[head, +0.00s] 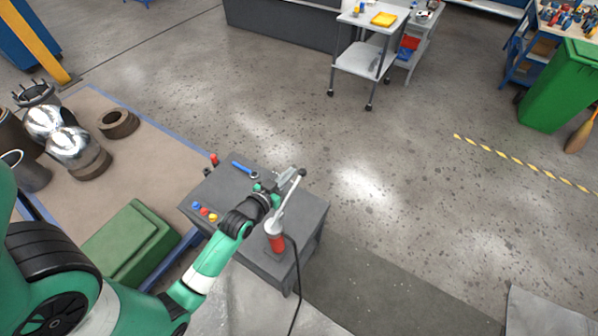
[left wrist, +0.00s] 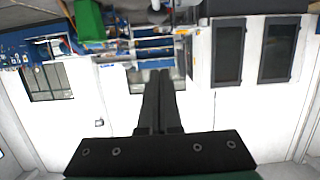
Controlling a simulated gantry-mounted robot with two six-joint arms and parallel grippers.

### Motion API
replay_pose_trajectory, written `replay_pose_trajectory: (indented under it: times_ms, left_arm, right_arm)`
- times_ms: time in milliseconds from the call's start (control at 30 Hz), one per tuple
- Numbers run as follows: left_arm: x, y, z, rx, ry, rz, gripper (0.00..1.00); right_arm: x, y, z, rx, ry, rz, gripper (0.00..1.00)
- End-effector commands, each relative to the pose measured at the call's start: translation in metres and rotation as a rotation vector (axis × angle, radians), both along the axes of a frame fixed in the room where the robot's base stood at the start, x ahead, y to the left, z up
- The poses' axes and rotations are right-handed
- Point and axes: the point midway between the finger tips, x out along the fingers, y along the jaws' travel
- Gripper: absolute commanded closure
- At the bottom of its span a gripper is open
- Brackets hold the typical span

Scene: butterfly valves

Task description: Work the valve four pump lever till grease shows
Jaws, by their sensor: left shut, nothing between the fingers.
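A red pump (head: 276,242) with a pale upper part stands at the front right of a small dark grey bench. A slim light-grey lever (head: 289,200) rises from it toward the upper right and ends in a dark tip. My left gripper (head: 287,179) is over the bench, right by the lever's upper end; I cannot tell if they touch. In the left wrist view its two dark fingers (left wrist: 158,100) are shut together with nothing between them. No grease can be made out, and I cannot tell which part is valve four. My right gripper is in neither view.
The grey bench (head: 310,210) also holds a blue-handled tool (head: 244,168) and small coloured caps (head: 204,211). A black hose (head: 297,290) hangs off its front.

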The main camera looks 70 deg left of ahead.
Motion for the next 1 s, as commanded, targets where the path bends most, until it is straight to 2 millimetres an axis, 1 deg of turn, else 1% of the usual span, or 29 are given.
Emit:
replay_pose_trajectory:
  times_ms: [33, 267, 333, 400, 500, 600, 900, 1000]
  left_arm:
    - [0.01, 0.007, -0.003, 0.001, -0.002, 0.0, 1.0]
    - [0.051, 0.033, -0.015, 0.002, -0.001, 0.0, 1.0]
    - [0.05, 0.033, -0.032, -0.003, 0.004, 0.0, 1.0]
    - [0.049, 0.032, -0.042, -0.001, 0.004, 0.0, 1.0]
    - [0.049, 0.033, -0.051, 0.001, 0.003, 0.0, 1.0]
    - [0.049, 0.033, -0.055, 0.001, 0.002, 0.0, 1.0]
    - [0.049, 0.032, -0.055, 0.001, 0.001, 0.0, 1.0]
    - [0.052, 0.034, -0.057, -0.011, 0.019, 0.0, 1.0]
  right_arm:
    - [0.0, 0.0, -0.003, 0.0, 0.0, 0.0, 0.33]
    - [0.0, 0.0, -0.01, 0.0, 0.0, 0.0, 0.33]
    - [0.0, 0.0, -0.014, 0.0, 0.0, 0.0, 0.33]
    - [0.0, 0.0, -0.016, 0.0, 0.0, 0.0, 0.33]
    - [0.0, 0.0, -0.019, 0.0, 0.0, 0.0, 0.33]
    - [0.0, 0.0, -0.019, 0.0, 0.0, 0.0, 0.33]
    - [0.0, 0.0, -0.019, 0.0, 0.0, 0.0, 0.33]
    - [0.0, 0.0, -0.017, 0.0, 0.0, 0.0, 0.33]
